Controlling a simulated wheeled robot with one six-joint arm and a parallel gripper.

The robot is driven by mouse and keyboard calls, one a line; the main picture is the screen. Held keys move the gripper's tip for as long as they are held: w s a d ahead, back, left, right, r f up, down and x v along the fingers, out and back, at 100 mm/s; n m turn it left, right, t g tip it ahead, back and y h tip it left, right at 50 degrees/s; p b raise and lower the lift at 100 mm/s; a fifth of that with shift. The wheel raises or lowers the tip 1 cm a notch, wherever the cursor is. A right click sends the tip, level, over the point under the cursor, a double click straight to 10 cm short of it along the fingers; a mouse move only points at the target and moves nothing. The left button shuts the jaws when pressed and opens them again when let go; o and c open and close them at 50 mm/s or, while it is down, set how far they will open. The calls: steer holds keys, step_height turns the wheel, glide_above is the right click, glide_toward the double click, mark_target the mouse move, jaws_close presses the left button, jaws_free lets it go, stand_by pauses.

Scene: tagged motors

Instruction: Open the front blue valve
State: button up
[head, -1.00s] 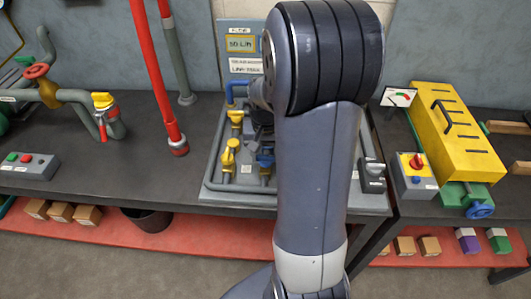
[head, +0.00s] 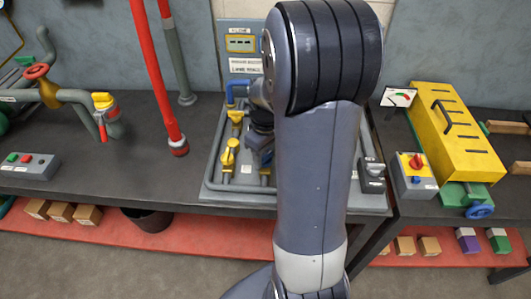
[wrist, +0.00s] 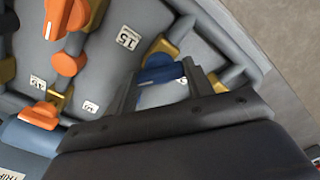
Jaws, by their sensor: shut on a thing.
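The blue valve handle (wrist: 160,72) sits on a yellow valve body (wrist: 161,49) in the wrist view. My gripper (wrist: 162,78) has one finger on each side of the handle and is shut on it. In the head view my arm covers most of the gripper, and the wrist part (head: 261,118) comes down over the pipe board (head: 212,165). The blue handle is largely hidden there. A white tag reading 15 (wrist: 128,37) lies beside the valve.
A yellow valve (head: 229,152) stands just left of my gripper, with another yellow valve (head: 236,117) behind it. Orange-looking handles (wrist: 70,62) show in the wrist view. A grey switch box (head: 371,175) stands to the right. A display panel (head: 241,45) stands behind.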

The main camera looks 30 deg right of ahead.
mark_target(266, 156)
steer(key=n, duration=0.3)
steer(key=shift+n, duration=2.1)
steer(key=o, duration=1)
steer(key=shift+r, duration=0.1)
step_height(266, 156, up, 11)
steer(key=shift+f, duration=0.15)
